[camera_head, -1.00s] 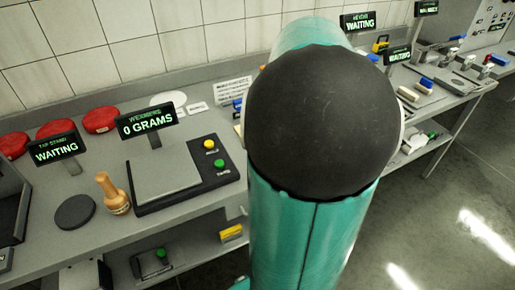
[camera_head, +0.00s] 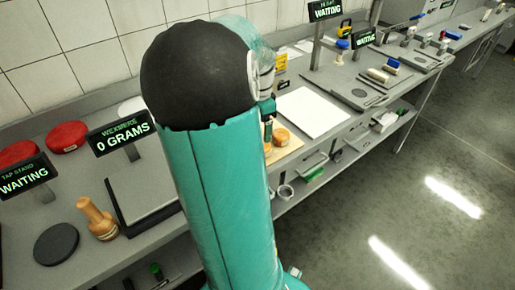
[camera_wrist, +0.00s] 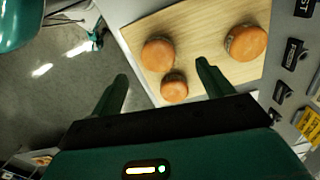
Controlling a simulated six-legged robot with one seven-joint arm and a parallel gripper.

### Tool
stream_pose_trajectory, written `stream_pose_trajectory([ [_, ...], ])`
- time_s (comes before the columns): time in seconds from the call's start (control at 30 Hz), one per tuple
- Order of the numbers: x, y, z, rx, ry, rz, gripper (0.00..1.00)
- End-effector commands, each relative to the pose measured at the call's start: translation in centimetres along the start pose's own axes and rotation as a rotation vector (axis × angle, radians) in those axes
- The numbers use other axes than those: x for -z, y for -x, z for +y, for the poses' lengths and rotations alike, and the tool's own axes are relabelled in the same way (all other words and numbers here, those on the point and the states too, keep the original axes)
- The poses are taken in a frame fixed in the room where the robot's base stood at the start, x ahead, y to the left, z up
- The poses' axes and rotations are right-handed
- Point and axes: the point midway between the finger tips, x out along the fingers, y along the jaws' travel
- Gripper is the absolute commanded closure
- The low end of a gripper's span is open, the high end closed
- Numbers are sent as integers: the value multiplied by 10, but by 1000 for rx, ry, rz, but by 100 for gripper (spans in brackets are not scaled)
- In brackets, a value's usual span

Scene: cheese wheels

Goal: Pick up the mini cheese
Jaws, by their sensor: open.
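Three orange round cheeses sit on a light wooden board (camera_wrist: 187,22) in the wrist view. The smallest, the mini cheese (camera_wrist: 174,88), is nearest my gripper, with one larger cheese (camera_wrist: 158,54) just beyond it and another (camera_wrist: 245,42) to the right. My gripper (camera_wrist: 162,72) is open and empty. Its fingers appear on either side of the mini cheese, the right fingertip closer to it; I cannot tell the height gap. In the head view, part of the board (camera_head: 292,148) and two cheeses (camera_head: 282,136) show beside my arm, which hides the rest.
A white board (camera_head: 313,112) lies beyond the cheeses. Open floor (camera_head: 400,200) is at right.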

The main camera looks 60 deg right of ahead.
Motion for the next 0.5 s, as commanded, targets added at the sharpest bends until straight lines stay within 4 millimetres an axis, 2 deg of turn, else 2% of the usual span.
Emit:
stream_pose_trajectory([
  [0.1,2,-21,2,-2,-4,0,21],
  [0.37,0,-43,1,-1,-1,1,21],
  [0.5,2,-64,2,-3,-1,1,21],
])
